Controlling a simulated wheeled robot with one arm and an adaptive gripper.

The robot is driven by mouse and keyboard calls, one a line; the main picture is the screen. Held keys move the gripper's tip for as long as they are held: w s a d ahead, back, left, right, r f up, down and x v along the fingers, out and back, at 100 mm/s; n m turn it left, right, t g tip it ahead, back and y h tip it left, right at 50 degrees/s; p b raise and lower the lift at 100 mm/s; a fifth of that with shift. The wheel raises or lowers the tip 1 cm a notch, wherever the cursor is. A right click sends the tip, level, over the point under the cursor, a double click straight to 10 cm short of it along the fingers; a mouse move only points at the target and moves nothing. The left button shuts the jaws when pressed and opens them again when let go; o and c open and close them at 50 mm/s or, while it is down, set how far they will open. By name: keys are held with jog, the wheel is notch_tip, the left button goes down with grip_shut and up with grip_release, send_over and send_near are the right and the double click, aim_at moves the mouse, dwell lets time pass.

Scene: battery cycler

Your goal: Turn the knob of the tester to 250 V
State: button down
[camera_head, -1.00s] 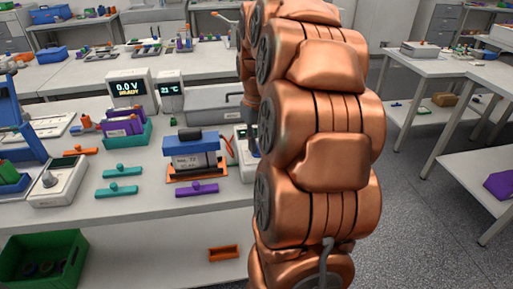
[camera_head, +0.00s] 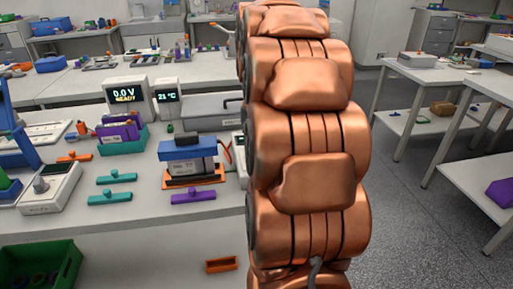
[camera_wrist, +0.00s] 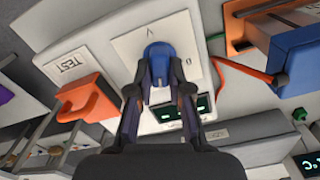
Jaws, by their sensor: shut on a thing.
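In the wrist view, the tester (camera_wrist: 205,45) is a pale box with a light dial plate. A blue knob (camera_wrist: 158,52) stands on that plate, with small marks around it that are too small to read. My gripper (camera_wrist: 160,82) has its two dark fingers closed on either side of the knob, gripping it. A small green-lit display (camera_wrist: 166,114) on the tester is partly covered by the fingers, and its reading is not legible. In the head view, my copper arm hides the gripper, the knob and nearly all of the tester.
A blue-topped battery pack (camera_head: 188,145) sits in an orange cradle left of my arm, with a red cable (camera_wrist: 240,75) close to the gripper. A cycler screen (camera_head: 126,97) reads 0.0 V READY.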

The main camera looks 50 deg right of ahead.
dwell(0.5)
jog(key=c, duration=1.1)
grip_release()
jog(key=shift+r, duration=6)
